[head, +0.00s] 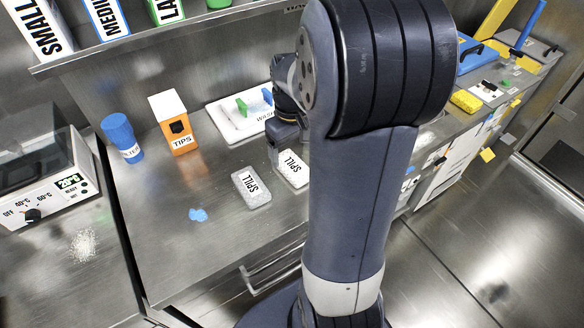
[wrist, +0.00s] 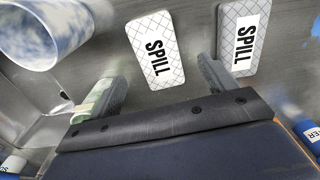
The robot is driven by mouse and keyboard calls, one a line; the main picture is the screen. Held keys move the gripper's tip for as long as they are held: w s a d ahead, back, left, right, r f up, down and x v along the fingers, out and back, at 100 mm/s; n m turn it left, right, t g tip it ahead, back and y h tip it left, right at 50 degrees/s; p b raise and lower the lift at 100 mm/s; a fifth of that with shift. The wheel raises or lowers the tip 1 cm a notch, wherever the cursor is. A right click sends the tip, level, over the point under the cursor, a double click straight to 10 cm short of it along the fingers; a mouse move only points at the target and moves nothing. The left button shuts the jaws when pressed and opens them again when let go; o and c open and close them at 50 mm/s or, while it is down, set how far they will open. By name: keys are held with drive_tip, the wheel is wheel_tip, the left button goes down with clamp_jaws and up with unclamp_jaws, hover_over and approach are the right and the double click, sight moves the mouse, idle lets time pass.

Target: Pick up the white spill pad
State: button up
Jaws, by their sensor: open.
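The white spill pad (head: 292,169) lies flat on the steel bench, labelled SPILL, partly hidden by my arm in the head view. A greyer, speckled SPILL pad (head: 251,187) lies to its left. In the wrist view the white pad (wrist: 155,48) is left of the greyer pad (wrist: 243,38). My gripper (wrist: 155,88) is open and empty; the white pad is ahead of the gap between its fingers, and the right finger is beside the gap between the pads. In the head view my gripper (head: 273,153) is just behind the white pad, partly hidden by my arm.
A blue filter bottle (head: 122,138) and orange TIPS box (head: 174,122) stand behind left. A white WASH tray (head: 236,117) is behind my gripper. A blue spill (head: 198,215) lies in front left. A round blue-white vessel (wrist: 45,32) is near the left finger in the wrist view.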

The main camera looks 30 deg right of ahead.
sight(293, 164)
wheel_tip(293, 164, down, 5)
drive_tip(key=shift+d+f, duration=0.1)
idle(0.3)
drive_tip(key=c, duration=1.1)
drive_tip(key=shift+o, duration=0.2)
wheel_tip(293, 164, up, 10)
drive_tip(key=shift+p, duration=0.35)
